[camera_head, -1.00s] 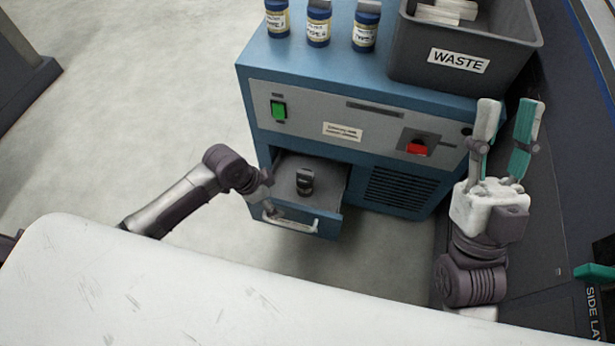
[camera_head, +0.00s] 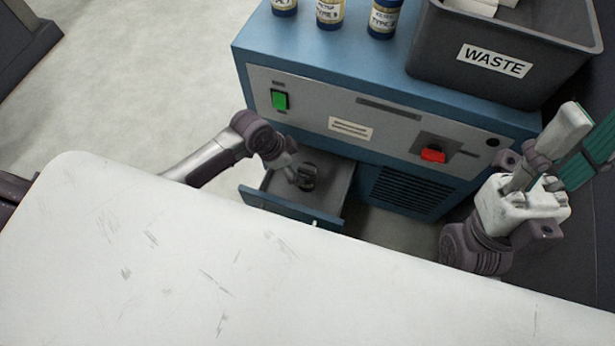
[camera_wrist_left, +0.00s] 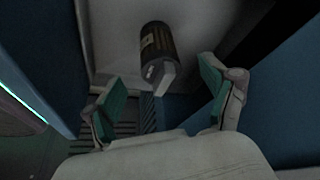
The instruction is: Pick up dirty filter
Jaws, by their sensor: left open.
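The dirty filter, a small dark cylinder (camera_head: 309,176) with a worn label, stands in the open drawer (camera_head: 333,190) of the blue machine. In the left wrist view the filter (camera_wrist_left: 156,50) lies just beyond the fingertips, between their lines. My left gripper (camera_head: 293,172) reaches into the drawer beside the filter; in the left wrist view its teal-padded fingers (camera_wrist_left: 163,98) are spread and empty. My right gripper (camera_head: 588,130) is raised at the right, its fingers apart and nothing seen between them. The head view partly hides the left fingers.
The blue machine (camera_head: 300,50) carries several jars along its back and a grey WASTE bin (camera_head: 440,60) holding white pieces. A green switch (camera_head: 280,100) and a red switch (camera_head: 433,156) are on its front.

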